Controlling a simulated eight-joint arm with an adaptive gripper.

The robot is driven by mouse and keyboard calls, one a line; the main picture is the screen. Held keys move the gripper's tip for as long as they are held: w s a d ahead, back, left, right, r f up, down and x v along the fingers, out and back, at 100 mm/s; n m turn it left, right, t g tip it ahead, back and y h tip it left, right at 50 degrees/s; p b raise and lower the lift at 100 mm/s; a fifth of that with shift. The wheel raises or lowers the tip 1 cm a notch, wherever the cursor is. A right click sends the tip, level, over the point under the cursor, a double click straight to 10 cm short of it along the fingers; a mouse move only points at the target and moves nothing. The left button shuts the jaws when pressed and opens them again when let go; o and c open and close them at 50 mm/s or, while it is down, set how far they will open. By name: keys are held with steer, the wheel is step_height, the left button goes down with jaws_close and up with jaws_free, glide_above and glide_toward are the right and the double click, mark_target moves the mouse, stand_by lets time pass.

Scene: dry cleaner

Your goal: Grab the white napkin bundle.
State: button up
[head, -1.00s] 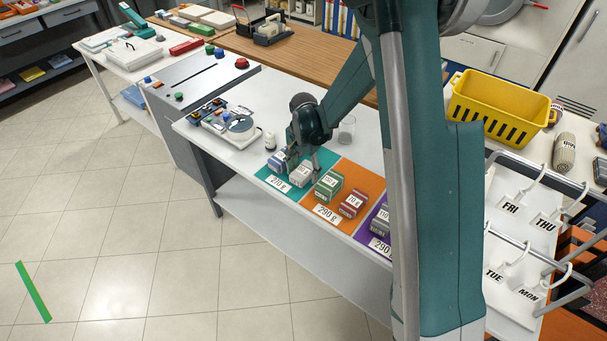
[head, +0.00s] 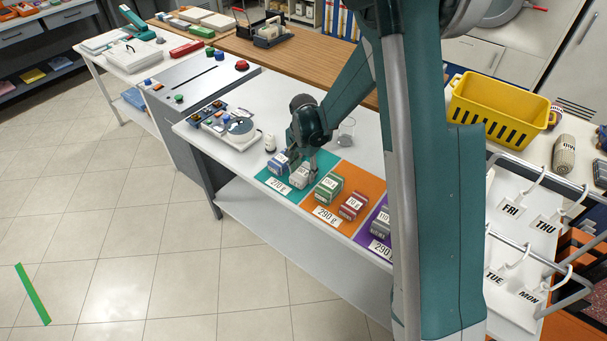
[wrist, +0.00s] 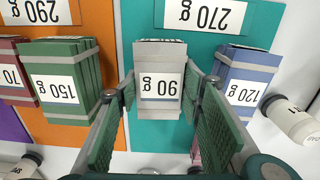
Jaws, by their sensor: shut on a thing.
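The white napkin bundle (wrist: 160,62) is a pale stack with a "90 g" label. It is on the teal mat (wrist: 200,45) in the wrist view, between a blue bundle and the orange mat. My gripper (wrist: 163,100) has one finger on each side of it and is shut on it. In the head view the white bundle (head: 302,177) is under my gripper (head: 302,160), partly covered by the fingers. I cannot tell whether it is clear of the mat.
A blue "120 g" bundle (wrist: 246,75) sits close on one side. A green "150 g" bundle (wrist: 62,80) is on the orange mat on the other side, with a red bundle (head: 353,206) beyond. A small white bottle (wrist: 290,122) and a clear glass (head: 346,130) stand nearby.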

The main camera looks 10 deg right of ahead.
mark_target(304, 172)
step_height(304, 172, up, 10)
steer(key=shift+f+p, duration=0.15)
steer(key=shift+p, duration=0.4)
steer(key=shift+d, duration=0.1)
stand_by(0.6)
